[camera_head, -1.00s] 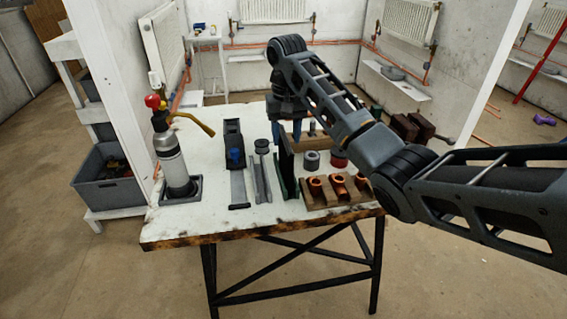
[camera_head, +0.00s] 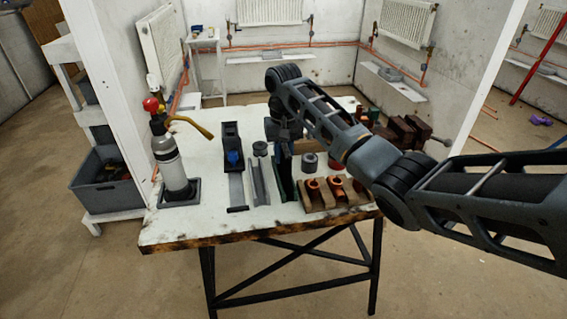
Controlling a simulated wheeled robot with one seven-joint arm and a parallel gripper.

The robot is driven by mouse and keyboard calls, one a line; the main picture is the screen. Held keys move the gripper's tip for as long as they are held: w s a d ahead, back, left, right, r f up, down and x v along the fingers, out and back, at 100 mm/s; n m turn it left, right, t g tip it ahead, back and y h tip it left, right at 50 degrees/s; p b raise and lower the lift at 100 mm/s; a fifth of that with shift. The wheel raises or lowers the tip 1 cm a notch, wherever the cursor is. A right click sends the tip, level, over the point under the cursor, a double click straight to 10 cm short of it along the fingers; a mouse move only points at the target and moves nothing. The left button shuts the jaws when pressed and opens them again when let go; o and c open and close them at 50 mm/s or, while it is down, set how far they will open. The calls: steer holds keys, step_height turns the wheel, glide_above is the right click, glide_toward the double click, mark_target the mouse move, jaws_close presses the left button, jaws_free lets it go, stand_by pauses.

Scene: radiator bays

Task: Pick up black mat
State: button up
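A thin dark panel (camera_head: 284,176), black to dark green, stands upright on edge on the white workbench (camera_head: 215,218), left of the wooden block with copper fittings. It appears to be the black mat, though I cannot be sure. My gripper (camera_head: 287,136) is low over the bench just behind the panel's upper far end. My arm and wrist hide most of it, so its fingers and whether it touches the panel cannot be made out.
A gas torch (camera_head: 169,158) stands in a dark tray at the bench's left. A clamp-like tool (camera_head: 234,170) and grey channel (camera_head: 258,183) lie left of the panel. The copper-fitting block (camera_head: 320,200) is close on its right. The front left of the bench is clear.

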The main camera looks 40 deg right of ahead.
jaws_close()
steer(key=shift+r, duration=0.1)
